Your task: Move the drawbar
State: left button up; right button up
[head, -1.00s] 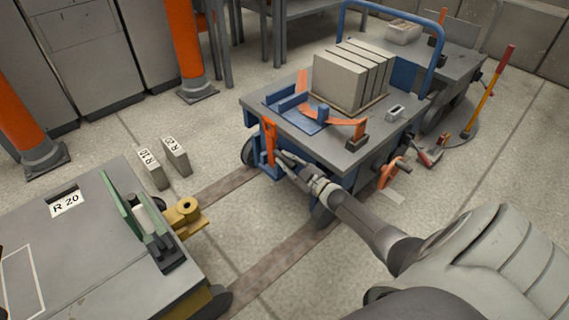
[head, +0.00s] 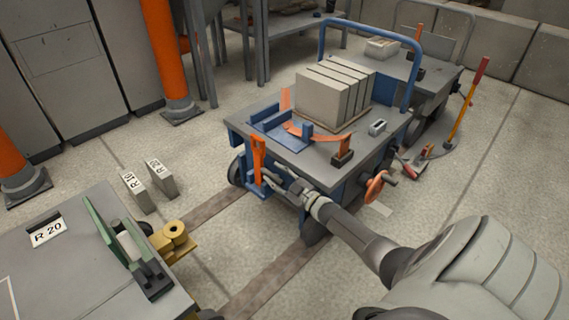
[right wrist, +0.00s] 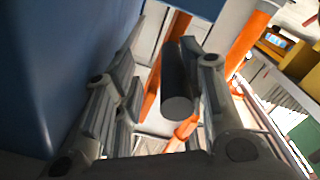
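The drawbar (head: 259,160) is an orange bar standing upright at the near left corner of the blue cart (head: 310,150). My right gripper (head: 272,182) is beside the drawbar's lower part, close to the cart's front. In the right wrist view its fingers (right wrist: 168,92) are apart, with a dark round bar (right wrist: 176,85) between them. That bar is nearer the right finger, with a gap to the left one. Whether it belongs to the drawbar is unclear. Orange parts show behind it. My left gripper is not in view.
A grey cart marked R 20 (head: 47,232) with a brass coupling (head: 174,238) stands at the lower left. Two grey blocks (head: 160,178) stand on the floor between the carts. Grey slabs (head: 335,95) load the blue cart.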

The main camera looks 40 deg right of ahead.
jog(key=shift+s+a+f, duration=0.2)
jog(key=shift+s+f, duration=0.1)
jog(key=shift+s, duration=0.25)
jog(key=s, duration=1.1)
jog(key=shift+d, duration=0.2)
jog(key=shift+c, duration=0.2)
